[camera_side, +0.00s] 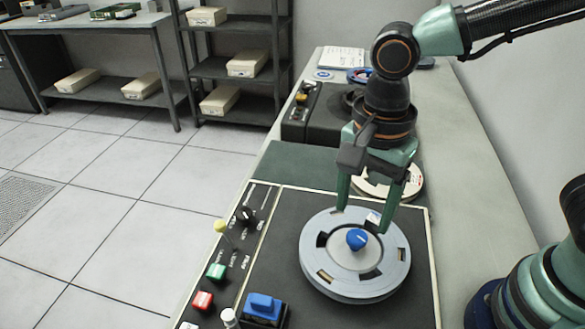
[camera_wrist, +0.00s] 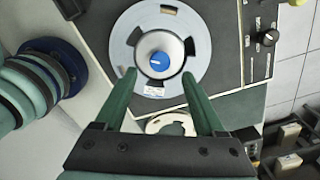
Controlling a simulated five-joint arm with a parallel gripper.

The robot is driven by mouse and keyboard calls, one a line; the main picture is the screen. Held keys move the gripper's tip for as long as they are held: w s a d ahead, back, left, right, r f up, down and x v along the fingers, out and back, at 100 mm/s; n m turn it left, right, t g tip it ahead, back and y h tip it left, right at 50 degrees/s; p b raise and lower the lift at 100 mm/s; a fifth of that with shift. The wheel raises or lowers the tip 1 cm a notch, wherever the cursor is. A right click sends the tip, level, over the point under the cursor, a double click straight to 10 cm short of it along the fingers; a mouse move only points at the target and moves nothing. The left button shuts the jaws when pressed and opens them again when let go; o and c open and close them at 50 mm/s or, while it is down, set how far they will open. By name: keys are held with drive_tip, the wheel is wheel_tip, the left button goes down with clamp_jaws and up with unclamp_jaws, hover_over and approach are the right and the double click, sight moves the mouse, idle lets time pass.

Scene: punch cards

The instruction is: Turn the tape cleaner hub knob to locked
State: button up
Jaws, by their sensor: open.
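The tape cleaner hub knob (camera_side: 357,239) is a small blue knob with a white pointer line. It sits at the centre of a grey tape reel (camera_side: 318,250) lying flat on a dark panel. In the wrist view the blue knob (camera_wrist: 159,62) shows on the reel's pale hub, its white line slanting. My gripper (camera_side: 362,220) is open and empty, pointing down over the reel's far side. In the wrist view the two green fingertips (camera_wrist: 158,73) are wide apart, on either side of the knob and seemingly short of it. I see no contact with the knob.
Left of the reel, the panel carries a black knob (camera_side: 245,215), a yellow-topped lever (camera_side: 220,226), a green button (camera_side: 215,271), a red button (camera_side: 203,300) and a blue switch (camera_side: 263,307). Another pale reel (camera_side: 412,183) lies behind my gripper. Floor is open at left.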

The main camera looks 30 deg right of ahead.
sight(358, 236)
wheel_tip(358, 236, up, 7)
idle(0.3)
drive_tip(key=w+d+n+t, duration=0.2)
drive_tip(key=d+n, duration=0.5)
drive_tip(key=d, duration=0.2)
drive_tip(key=w+d+n+t, duration=0.2)
drive_tip(key=d+n+t, duration=0.1)
drive_tip(key=d+n, duration=0.4)
drive_tip(key=shift+d+f+t, duration=0.2)
drive_tip(key=shift+d+t, duration=0.1)
drive_tip(key=shift+d, duration=0.75)
